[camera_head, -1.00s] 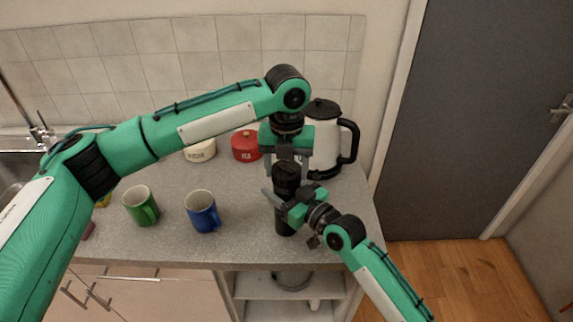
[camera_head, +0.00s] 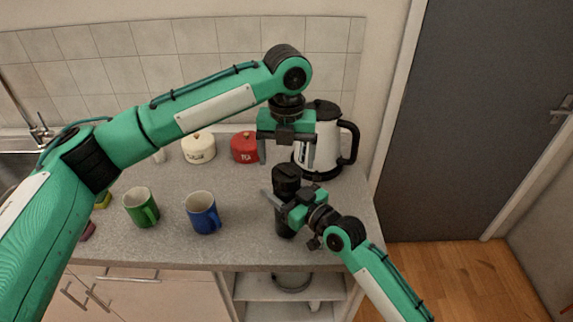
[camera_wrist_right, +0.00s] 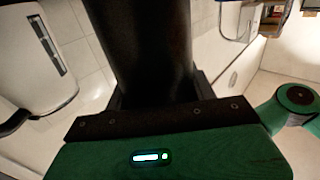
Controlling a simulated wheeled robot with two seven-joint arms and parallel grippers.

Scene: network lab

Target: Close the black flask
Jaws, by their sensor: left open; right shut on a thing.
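The black flask (camera_head: 286,180) stands upright near the front right of the counter, with a black top piece seated on it. Whether that top is fully tightened cannot be told. My right gripper (camera_head: 280,202) is shut around the flask's body from the right. In the right wrist view the dark flask body (camera_wrist_right: 145,45) rises between the jaws of the right gripper (camera_wrist_right: 150,95). My left gripper (camera_head: 287,155) points down above the flask, its two fingers spread wide and empty, apart from the top.
A white kettle (camera_head: 326,130) with a black handle stands close behind the left gripper. A red tin (camera_head: 245,150), a cream tin (camera_head: 199,149), a blue mug (camera_head: 200,213) and a green mug (camera_head: 139,207) stand to the left. The counter between the mugs and flask is clear.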

